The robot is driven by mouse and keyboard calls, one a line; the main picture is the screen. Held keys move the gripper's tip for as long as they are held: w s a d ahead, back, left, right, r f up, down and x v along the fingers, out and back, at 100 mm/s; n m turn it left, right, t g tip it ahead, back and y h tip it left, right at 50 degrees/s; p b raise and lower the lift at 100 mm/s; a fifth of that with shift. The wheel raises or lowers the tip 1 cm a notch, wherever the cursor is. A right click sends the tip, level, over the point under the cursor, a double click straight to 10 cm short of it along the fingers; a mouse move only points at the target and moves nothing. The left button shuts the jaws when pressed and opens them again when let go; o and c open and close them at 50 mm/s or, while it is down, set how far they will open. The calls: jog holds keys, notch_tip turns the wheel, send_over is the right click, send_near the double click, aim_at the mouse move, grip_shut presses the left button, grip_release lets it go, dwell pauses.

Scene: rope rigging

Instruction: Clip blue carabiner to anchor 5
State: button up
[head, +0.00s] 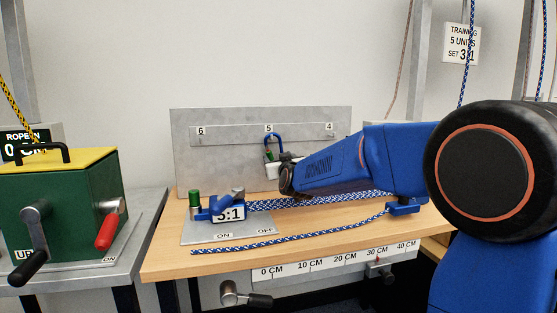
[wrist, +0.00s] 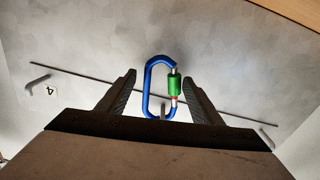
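The blue carabiner (wrist: 149,88), with a green sleeve and a red band on its gate side, hangs at the panel below the label 5 in the head view (head: 281,139). In the wrist view a small metal peg, anchor 5 (wrist: 163,109), shows inside the carabiner's lower end, so the loop appears to be around it. My gripper (wrist: 160,78) is open, with one dark finger on each side of the carabiner and a visible gap to both. In the head view my gripper (head: 281,164) is in front of the panel, partly hiding the carabiner's lower part.
The grey panel (head: 220,165) also bears labels 6 and 4. A green winch box (head: 70,195) stands at the left. A scale rail runs along the bench front.

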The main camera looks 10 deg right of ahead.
jog(key=o, duration=0.6)
jog(key=shift+c, duration=0.2)
jog(key=s, duration=0.7)
jog(key=shift+a, duration=0.15)
